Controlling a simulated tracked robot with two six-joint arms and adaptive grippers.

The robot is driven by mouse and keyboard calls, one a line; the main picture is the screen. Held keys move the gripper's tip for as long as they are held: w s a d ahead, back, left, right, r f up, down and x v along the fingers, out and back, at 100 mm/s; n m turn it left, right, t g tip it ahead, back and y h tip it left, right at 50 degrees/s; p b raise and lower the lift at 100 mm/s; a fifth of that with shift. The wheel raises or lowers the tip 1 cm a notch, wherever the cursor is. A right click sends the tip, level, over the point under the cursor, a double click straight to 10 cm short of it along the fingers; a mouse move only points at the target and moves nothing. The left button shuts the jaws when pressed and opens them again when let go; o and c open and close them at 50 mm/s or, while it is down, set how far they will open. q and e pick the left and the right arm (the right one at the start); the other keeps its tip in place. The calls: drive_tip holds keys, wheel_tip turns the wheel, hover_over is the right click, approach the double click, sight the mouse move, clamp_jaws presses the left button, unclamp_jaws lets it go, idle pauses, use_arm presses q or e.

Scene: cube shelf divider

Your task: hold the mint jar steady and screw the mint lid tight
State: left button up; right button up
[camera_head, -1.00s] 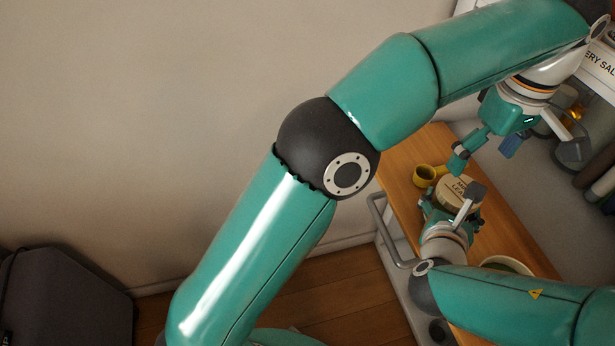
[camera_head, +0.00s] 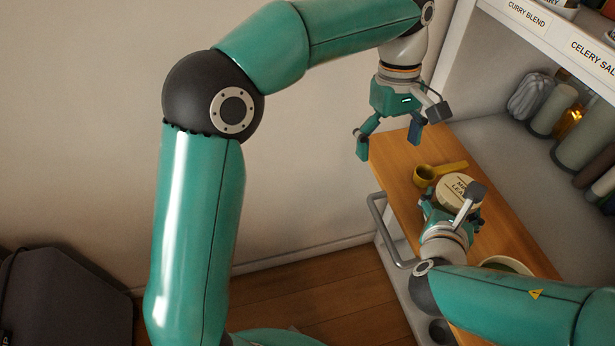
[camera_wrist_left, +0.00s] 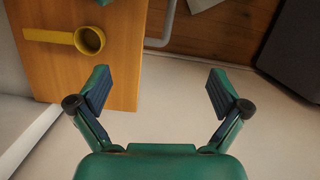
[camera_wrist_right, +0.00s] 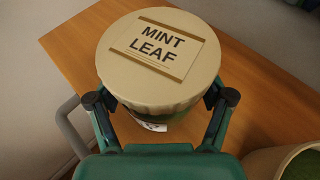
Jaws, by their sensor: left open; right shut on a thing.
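The mint jar (camera_wrist_right: 165,117) stands upright on the wooden top, with the beige mint lid (camera_wrist_right: 190,85) seated on its mouth. The lid has a label reading MINT LEAF. In the head view the lid (camera_head: 456,186) shows partly behind my right gripper (camera_head: 455,212). My right gripper is shut on the jar; in its wrist view the two fingers (camera_wrist_right: 160,105) sit at the jar's sides, below the lid. My left gripper (camera_head: 390,146) is open and empty, in the air beyond the jar and to its left, near the wall. Its spread fingers (camera_wrist_left: 156,92) show in the left wrist view.
A yellow measuring scoop (camera_head: 425,175) lies on the wooden top (camera_head: 400,165) beside the jar; it also shows in the left wrist view (camera_wrist_left: 88,40). A bowl with green contents (camera_wrist_right: 300,165) stands nearby. A shelf with labelled spices (camera_head: 540,30) rises at the right.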

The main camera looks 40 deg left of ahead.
use_arm(q)
drive_tip(key=s+a+f+n+h, duration=0.1)
drive_tip(key=s+a+f+h, duration=0.1)
drive_tip(key=s+a+f, duration=0.5)
drive_tip(key=shift+s+a+n+h, duration=0.35)
drive_tip(key=shift+s+a, duration=0.95)
drive_tip(key=shift+s, duration=0.6)
use_arm(e)
drive_tip(key=o, duration=1.2)
drive_tip(key=v, duration=0.7)
drive_tip(key=shift+s, duration=0.25)
drive_tip(key=shift+f, duration=0.1)
